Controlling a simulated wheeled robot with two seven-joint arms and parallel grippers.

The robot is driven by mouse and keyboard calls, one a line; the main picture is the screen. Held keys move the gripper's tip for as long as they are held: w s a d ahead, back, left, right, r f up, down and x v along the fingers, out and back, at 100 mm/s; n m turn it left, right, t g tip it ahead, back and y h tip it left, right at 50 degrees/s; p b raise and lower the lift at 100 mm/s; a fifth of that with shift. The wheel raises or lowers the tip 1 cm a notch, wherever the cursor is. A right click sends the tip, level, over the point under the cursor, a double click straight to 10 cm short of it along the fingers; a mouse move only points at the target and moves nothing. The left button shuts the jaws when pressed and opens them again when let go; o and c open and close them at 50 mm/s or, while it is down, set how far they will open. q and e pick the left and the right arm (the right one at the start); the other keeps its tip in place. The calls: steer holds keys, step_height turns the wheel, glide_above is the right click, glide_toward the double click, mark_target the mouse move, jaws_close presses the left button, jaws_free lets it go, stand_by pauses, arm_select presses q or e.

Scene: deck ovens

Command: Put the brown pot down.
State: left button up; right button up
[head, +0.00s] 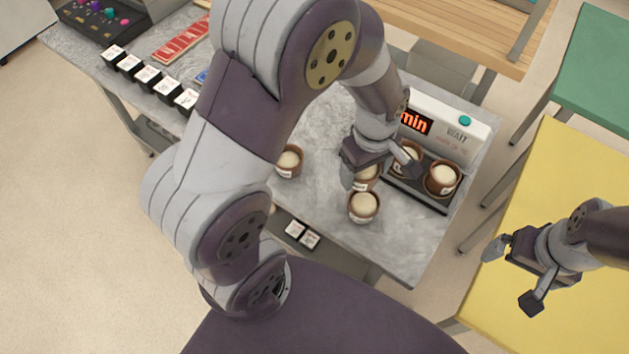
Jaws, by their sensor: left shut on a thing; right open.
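Several brown pots with pale contents stand around the worktop. My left gripper (381,174) is shut on a brown pot (369,173), partly hidden by its fingers, at the left edge of the oven's dark plate. I cannot tell whether this pot touches the surface below. Another brown pot (363,208) stands just in front of it on the grey worktop (330,230). Two more pots are at the oven, one partly hidden behind the gripper (406,155) and one at the right (443,180). My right gripper (513,277) is open and empty above the yellow table.
A white oven unit (459,133) with a lit orange display stands behind the pots. A separate brown pot (289,162) stands to the left. Small black-and-white boxes (148,76) line the worktop's left edge. The yellow table (560,190) looks bare. My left arm hides much of the worktop.

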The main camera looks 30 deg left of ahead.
arm_select(q)
steer(key=a+f, duration=0.1)
steer(key=a, duration=0.1)
steer(key=s+a+f, duration=0.1)
steer(key=a+f, duration=0.1)
steer(key=a, duration=0.1)
steer(key=a+f, duration=0.1)
steer(key=a, duration=0.1)
steer(key=shift+s+a+f, duration=0.25)
steer(key=shift+s+a, duration=0.05)
steer(key=shift+a, duration=0.1)
step_height(320, 180, down, 4)
steer(key=shift+d+r, duration=0.1)
steer(key=shift+d, duration=0.05)
steer(key=shift+f, duration=0.25)
steer(key=o, duration=1.1)
steer(key=s+r+m, duration=0.1)
steer(key=r+m, duration=0.3)
steer(key=s+d+r+m+t, duration=0.1)
steer(key=r+m, duration=0.3)
steer(key=s+r+m, duration=0.2)
steer(key=r+m, duration=0.2)
steer(key=r, duration=0.1)
steer(key=shift+d+p, duration=0.4)
